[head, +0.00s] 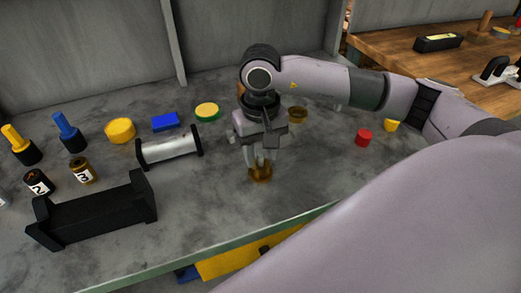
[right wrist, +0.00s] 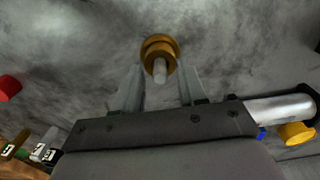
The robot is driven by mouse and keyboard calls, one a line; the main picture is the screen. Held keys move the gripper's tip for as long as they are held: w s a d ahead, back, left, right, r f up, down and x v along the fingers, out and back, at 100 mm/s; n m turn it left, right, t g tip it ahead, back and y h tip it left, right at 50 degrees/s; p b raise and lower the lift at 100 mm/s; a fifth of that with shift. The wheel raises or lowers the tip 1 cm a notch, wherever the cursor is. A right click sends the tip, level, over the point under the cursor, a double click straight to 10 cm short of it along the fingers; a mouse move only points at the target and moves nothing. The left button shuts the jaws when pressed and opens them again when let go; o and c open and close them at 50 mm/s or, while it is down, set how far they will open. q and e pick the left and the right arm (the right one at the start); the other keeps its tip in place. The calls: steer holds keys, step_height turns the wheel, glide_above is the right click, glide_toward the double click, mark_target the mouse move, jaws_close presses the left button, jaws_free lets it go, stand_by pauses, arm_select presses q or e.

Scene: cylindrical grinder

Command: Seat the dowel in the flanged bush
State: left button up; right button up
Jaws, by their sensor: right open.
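The brass flanged bush (head: 261,175) stands on the grey bench top below my right gripper. It also shows in the right wrist view (right wrist: 152,45). The grey dowel (right wrist: 160,71) stands in the bush's opening, with its upper part sticking out; how deep it sits I cannot tell. My right gripper (head: 259,161) points down over the bush. It is open, with one finger on each side of the dowel and a gap to both. In the head view the fingers mostly hide the dowel. My left gripper is not in view.
A silver cylinder on black end plates (head: 168,148) and a black cradle (head: 95,215) stand to the left. A brown ring-like part (head: 298,114) lies behind the gripper. A red cylinder (head: 363,138) and a yellow piece (head: 391,126) are to the right. The bench's front edge is close.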

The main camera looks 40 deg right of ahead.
mark_target(261, 155)
step_height(261, 155, up, 12)
stand_by(0.4)
stand_by(0.5)
